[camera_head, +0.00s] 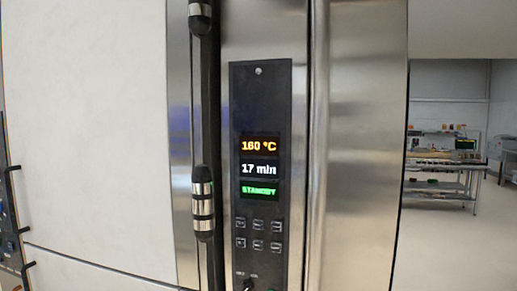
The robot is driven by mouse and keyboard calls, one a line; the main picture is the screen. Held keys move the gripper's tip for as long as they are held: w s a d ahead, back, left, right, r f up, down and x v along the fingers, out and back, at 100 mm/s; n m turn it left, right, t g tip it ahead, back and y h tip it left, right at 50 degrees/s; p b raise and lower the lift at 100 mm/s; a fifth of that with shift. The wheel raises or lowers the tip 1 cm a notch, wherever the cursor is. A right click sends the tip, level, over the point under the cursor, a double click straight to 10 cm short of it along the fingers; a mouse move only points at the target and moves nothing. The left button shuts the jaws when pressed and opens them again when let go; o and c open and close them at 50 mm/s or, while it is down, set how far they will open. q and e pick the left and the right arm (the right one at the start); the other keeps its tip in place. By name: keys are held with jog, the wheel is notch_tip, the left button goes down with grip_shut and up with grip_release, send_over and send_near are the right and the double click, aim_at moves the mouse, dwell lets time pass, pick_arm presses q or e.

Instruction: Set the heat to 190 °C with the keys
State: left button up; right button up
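A tall black control panel (262,120) is set in the steel front of the oven. Its display (260,146) reads 160 °C in orange, with 17 min in white and STANDBY in green below. Two rows of small keys (259,234) sit under the display; their labels are too small to read. A small knob or switch (249,283) shows at the panel's lower end, cut by the picture's bottom edge. Neither of my grippers is in view.
A vertical black handle bar (209,110) with steel mounts stands just left of the panel. A rounded steel edge (320,150) runs down its right side. A pale wall panel (90,130) fills the left. A steel worktable (440,190) with items stands far back right, beside open floor.

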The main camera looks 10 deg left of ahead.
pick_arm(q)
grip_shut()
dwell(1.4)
